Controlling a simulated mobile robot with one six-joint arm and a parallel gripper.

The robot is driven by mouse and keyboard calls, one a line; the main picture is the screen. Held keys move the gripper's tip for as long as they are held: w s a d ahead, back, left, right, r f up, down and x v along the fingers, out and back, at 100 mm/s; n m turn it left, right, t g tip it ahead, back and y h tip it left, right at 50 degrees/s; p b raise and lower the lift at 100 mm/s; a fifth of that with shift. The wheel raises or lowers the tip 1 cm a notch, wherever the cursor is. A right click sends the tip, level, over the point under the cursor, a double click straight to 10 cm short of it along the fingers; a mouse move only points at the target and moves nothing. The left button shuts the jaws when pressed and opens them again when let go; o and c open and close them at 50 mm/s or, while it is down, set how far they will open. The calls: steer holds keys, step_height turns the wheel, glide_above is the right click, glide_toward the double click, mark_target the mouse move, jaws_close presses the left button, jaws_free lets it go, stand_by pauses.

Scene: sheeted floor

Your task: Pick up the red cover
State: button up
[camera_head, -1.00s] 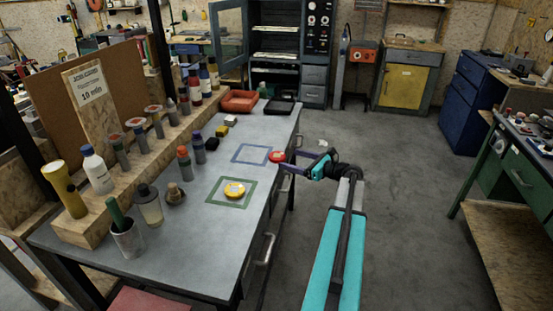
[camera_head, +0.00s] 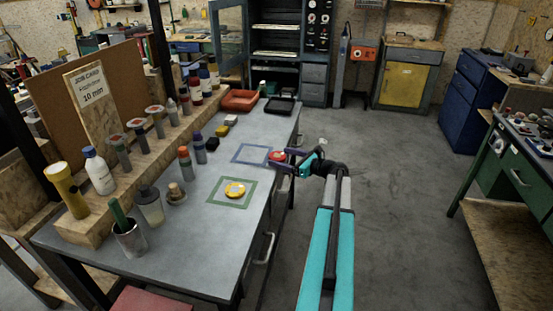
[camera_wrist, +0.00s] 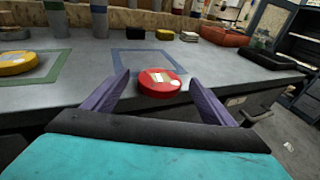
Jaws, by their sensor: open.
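The red cover (camera_wrist: 160,82) is a round red disc with a pale label on top. It lies near the front edge of the grey table (camera_head: 225,232), by the near corner of the blue square outline (camera_head: 251,154). It also shows in the head view (camera_head: 277,155). My gripper (camera_wrist: 158,88) is open, with one purple finger on each side of the red cover in the wrist view. There is visible space between the cover and both fingers, and nothing is held. In the head view my gripper (camera_head: 284,158) reaches the table edge from the right.
A yellow round cover (camera_head: 235,190) sits in a green square outline. Bottles and tubes line a wooden ledge on the left. A red tray (camera_head: 240,101) and a black tray (camera_head: 280,105) stand at the table's far end. The floor to the right is open.

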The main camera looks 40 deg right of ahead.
mark_target(283, 158)
steer(key=shift+c, duration=0.3)
steer(key=c, duration=1.2)
steer(key=shift+c, duration=0.2)
steer(key=shift+r, duration=0.15)
steer(key=shift+r, duration=0.75)
steer(key=shift+r+b, duration=0.55)
steer(key=shift+r, duration=0.4)
steer(key=s+a+r+b, duration=0.1)
steer(key=s+b, duration=0.1)
steer(key=s, duration=1.4)
steer(key=shift+a+r, duration=0.2)
steer(key=shift+a, duration=0.2)
